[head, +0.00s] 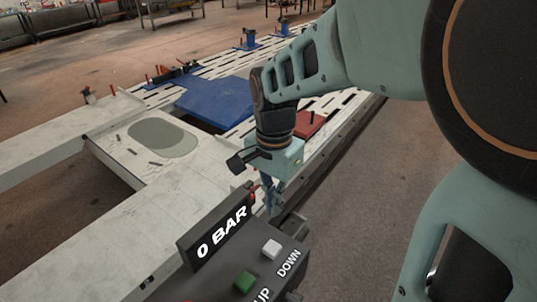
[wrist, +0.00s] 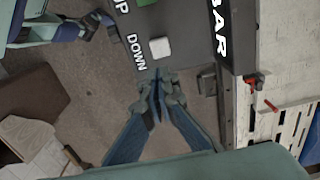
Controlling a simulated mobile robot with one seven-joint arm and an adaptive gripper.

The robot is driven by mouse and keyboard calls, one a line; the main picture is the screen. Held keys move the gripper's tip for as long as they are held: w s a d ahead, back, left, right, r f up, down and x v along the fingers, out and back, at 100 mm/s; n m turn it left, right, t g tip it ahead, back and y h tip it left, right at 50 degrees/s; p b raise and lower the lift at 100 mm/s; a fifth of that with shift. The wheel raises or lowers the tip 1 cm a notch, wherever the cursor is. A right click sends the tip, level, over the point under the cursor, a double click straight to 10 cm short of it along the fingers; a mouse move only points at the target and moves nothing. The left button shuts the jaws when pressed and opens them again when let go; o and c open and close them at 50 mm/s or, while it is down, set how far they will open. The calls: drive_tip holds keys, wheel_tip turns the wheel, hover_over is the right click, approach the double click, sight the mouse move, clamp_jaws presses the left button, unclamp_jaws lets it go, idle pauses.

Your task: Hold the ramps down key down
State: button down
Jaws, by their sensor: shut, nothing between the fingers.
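The white key (head: 271,249), labelled DOWN, sits on top of a dark control box (head: 228,268) at the bottom of the head view. It stands proud of the box and also shows in the wrist view (wrist: 160,47). A green key (head: 244,281), with UP printed beside it, is on the same box. My gripper (head: 274,208) is shut and empty, behind the white key in the head view. In the wrist view its closed fingertips (wrist: 158,82) are just below the white key, apart from it in the picture. Their height above the box is hard to tell.
An upright panel (head: 221,232) reading 0 BAR stands along the box's left side. Beyond lies a pale frame bench (head: 95,232) with a blue plate (head: 217,102) and a red plate (head: 308,124). Bare floor (head: 350,215) is right of the bench.

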sight(272, 247)
drive_tip(key=shift+f, duration=0.15)
wheel_tip(272, 247, down, 14)
drive_tip(key=b, duration=1.1)
drive_tip(key=shift+r, duration=0.2)
